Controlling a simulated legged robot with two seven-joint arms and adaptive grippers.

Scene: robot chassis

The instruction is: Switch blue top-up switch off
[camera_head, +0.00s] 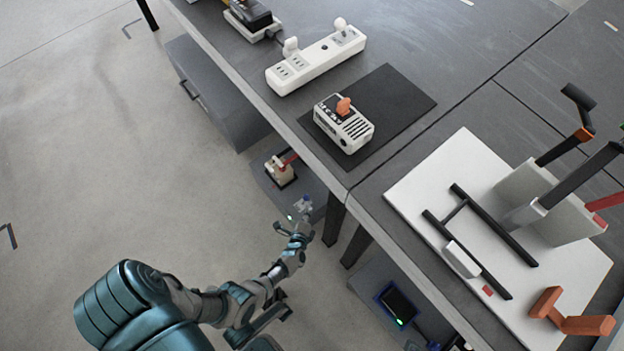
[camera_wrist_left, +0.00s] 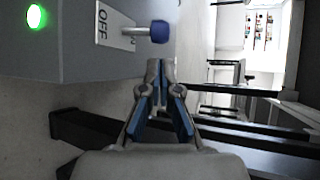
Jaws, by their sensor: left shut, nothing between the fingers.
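The blue-tipped switch (camera_wrist_left: 160,32) juts out from a pale plate marked OFF (camera_wrist_left: 115,25) in the left wrist view. Its metal lever points to the right in that picture. A lit green lamp (camera_wrist_left: 36,16) is on the same grey box face. My left gripper (camera_wrist_left: 160,68) is shut and empty, its fingertips just below the blue knob, with a small gap seeming to show between them. In the head view, the left gripper (camera_head: 304,229) is small beside the switch box below the table edge, and the blue switch (camera_head: 303,203) is tiny there.
A red-handled lever switch (camera_head: 281,171) stands behind on the same low box. The grey table (camera_head: 235,72) overhangs to the right, with dark legs (camera_head: 334,220) close to my gripper. Another box with a green light (camera_head: 399,306) is at the lower right. Open floor lies left.

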